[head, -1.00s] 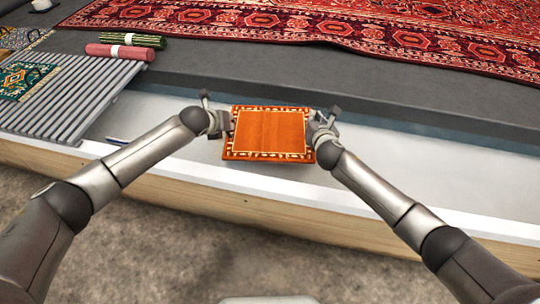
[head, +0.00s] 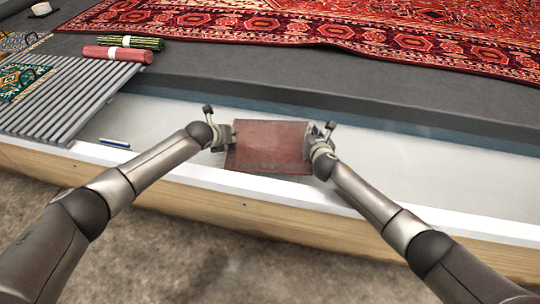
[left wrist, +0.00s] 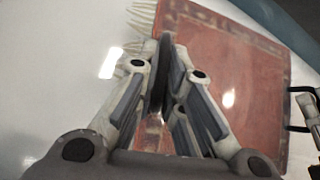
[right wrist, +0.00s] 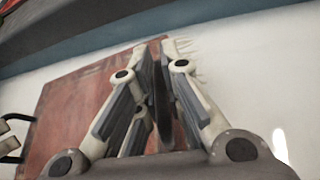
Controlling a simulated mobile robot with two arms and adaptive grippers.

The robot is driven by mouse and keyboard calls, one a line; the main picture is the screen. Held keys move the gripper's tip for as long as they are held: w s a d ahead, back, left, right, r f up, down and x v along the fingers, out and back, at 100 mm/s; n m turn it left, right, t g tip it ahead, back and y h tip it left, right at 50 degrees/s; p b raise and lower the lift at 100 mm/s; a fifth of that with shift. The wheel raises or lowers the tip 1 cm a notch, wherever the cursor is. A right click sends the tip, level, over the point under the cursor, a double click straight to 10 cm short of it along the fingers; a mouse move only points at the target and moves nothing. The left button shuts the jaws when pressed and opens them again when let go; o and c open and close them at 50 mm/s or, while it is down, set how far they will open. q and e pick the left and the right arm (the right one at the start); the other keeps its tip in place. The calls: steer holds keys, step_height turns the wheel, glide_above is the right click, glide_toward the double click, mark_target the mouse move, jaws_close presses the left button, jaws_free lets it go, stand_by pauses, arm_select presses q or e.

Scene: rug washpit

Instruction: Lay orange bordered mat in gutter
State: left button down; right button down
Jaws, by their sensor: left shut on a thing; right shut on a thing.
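The mat (head: 268,147) is stretched flat between my two grippers over the pale gutter (head: 400,180). It looks dull brownish red now, and its border hardly shows. The left wrist view shows the mat (left wrist: 245,80) with pale fringe on one edge. The right wrist view shows its other end (right wrist: 75,105). My left gripper (head: 228,137) is shut on the mat's left edge. My right gripper (head: 314,138) is shut on its right edge. I cannot tell whether the mat touches the gutter floor.
A grey slatted rack (head: 65,95) spans the gutter's left end, with a green patterned mat (head: 22,80) on it. A red roll (head: 118,54) and a green roll (head: 130,42) lie behind. A large red rug (head: 400,40) covers the back platform. A blue pen-like item (head: 114,143) lies left.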

arm_select(q)
steer(key=shift+f, duration=0.2)
arm_select(e)
steer(key=shift+f, duration=0.1)
arm_select(q)
steer(key=shift+f, duration=0.65)
arm_select(e)
steer(key=shift+w+f, duration=0.1)
steer(key=shift+f, duration=0.5)
arm_select(q)
steer(key=c, duration=1.5)
jaws_free()
steer(key=shift+c, duration=0.2)
arm_select(e)
steer(key=c, duration=1.6)
jaws_free()
steer(key=shift+o, duration=0.2)
arm_select(q)
steer(key=shift+s+r, duration=0.1)
steer(key=shift+r, duration=0.1)
arm_select(e)
steer(key=shift+f, duration=0.1)
arm_select(q)
steer(key=v, duration=1.1)
steer(key=shift+s+r, duration=0.15)
steer(key=shift+s, duration=0.1)
arm_select(e)
steer(key=v, duration=0.7)
steer(key=shift+s, duration=0.35)
